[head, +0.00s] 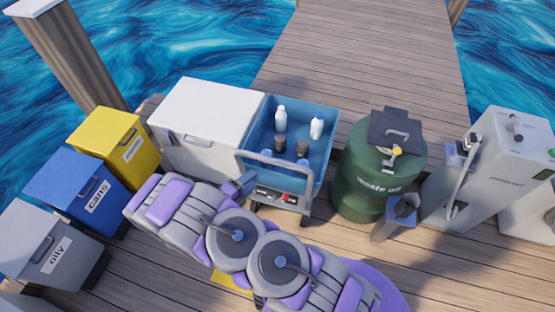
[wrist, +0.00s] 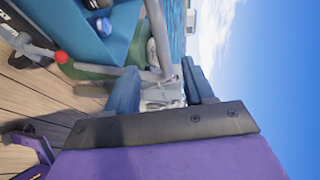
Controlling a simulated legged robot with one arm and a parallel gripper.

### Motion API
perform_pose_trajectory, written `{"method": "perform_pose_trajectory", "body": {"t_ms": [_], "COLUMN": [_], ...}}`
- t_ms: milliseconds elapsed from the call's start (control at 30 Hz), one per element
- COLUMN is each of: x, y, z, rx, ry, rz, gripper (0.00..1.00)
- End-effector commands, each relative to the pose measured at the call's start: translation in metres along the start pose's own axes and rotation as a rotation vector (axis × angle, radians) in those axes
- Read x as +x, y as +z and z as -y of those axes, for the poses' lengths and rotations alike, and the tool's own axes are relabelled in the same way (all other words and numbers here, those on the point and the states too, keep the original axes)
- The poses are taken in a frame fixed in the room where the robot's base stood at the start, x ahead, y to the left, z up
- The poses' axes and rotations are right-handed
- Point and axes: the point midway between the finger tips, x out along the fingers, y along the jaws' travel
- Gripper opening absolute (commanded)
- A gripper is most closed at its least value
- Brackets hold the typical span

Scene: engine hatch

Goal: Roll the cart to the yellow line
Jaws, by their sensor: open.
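The cart has a blue tray (head: 262,122) holding several bottles, a grey handle (head: 280,160) on its near side and a lower shelf with tools. It stands on the deck, beside the white chest. My gripper (head: 240,186) is open at the handle's left end. In the wrist view, my open blue fingers (wrist: 162,76) have a corner of the grey handle bar (wrist: 155,30) between or just beyond them; contact cannot be told. The yellow line (head: 230,281) shows as a small patch on the deck, mostly hidden by my arm.
A white chest (head: 205,120) stands left of the cart, with yellow (head: 115,145), blue (head: 72,190) and grey bins farther left. A green waste oil drum (head: 375,180) stands close on the right, then a grey pump unit (head: 490,160). Water lies beyond the dock.

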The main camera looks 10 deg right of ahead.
Motion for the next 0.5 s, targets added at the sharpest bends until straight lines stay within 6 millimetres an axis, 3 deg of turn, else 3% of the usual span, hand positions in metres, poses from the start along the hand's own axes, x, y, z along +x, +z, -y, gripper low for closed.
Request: {"method": "perform_pose_trajectory", "body": {"t_ms": [500], "x": [0.086], "y": [0.000], "z": [-0.002], "rx": [0.000], "ry": [0.000], "rz": [-0.003], "gripper": [0.53]}}
